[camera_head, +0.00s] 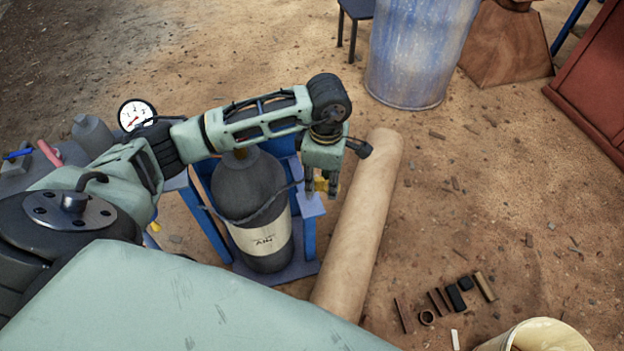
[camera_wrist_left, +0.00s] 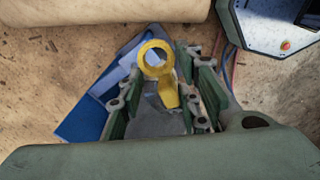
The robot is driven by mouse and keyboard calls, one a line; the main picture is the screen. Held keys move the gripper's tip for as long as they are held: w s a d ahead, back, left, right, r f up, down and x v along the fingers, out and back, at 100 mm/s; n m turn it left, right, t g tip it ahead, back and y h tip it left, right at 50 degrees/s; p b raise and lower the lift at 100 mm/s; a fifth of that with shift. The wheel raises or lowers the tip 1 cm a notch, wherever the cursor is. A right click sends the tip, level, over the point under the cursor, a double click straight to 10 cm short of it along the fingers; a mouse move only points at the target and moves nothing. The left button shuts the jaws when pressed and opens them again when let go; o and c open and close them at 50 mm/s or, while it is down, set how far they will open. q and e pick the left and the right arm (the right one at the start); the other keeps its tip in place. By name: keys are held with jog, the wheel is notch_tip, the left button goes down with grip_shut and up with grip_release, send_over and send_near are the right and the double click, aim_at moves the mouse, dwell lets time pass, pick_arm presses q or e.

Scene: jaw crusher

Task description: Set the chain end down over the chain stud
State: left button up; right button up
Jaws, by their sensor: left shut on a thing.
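My left gripper (camera_head: 322,190) points down beside the gas cylinder (camera_head: 252,185), above the right post of its blue stand (camera_head: 309,235). It is shut on a yellow chain end (camera_head: 321,184). In the left wrist view the chain end (camera_wrist_left: 167,92) is a flat tab with a round ring, between the fingers of my gripper (camera_wrist_left: 160,85). The ring shows beyond the fingertips, over blue metal of the stand (camera_wrist_left: 88,118). A dark chain (camera_head: 262,208) runs around the front of the cylinder. I cannot make out the chain stud or whether the ring touches anything. My right gripper is out of view.
A long tan roll (camera_head: 362,215) lies just right of the stand. A pressure gauge (camera_head: 136,114) stands at the left. A blue drum (camera_head: 415,50) stands behind. Several small bars (camera_head: 455,297) and a pale bucket (camera_head: 540,337) are at lower right. Sandy ground there is mostly open.

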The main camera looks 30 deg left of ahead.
pick_arm(q)
jog(key=w+a+f+n+b, duration=0.2)
jog(key=a+f+n+b, duration=0.1)
jog(key=n, duration=1)
jog(key=w+a+f+n+b, duration=0.3)
jog(key=f+n+b, duration=0.2)
jog(key=n, duration=0.8)
jog(key=shift+f, duration=1.35)
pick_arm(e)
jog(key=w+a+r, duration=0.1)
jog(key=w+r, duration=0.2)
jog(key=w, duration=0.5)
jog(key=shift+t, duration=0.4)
pick_arm(q)
jog(key=shift+s+a, duration=0.1)
